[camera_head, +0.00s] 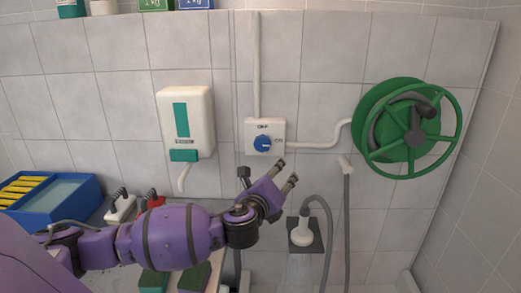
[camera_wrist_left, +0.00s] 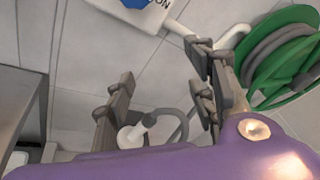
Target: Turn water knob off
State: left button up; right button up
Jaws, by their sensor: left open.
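The blue water knob (camera_head: 262,144) sits on a white wall box (camera_head: 251,127) with a label above it and "ON" at its right. My right gripper is not in view.
A green hose reel (camera_head: 405,127) is on the wall at the right. A white soap dispenser (camera_head: 186,120) hangs left of the knob. A blue crate (camera_head: 62,205), a white brush (camera_head: 120,209) and a red brush (camera_head: 153,200) lie at the lower left.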

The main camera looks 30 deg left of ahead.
aim_at(260, 145)
pick_arm(q)
jog(key=s+a+r+m+y, duration=0.2)
jog(key=a+r+m+y, duration=0.2)
jog(key=a+r+m, duration=0.15)
jog(key=shift+n, duration=0.45)
jog(key=x, duration=0.8)
jog(key=shift+f, duration=0.25)
jog(key=c, duration=1.1)
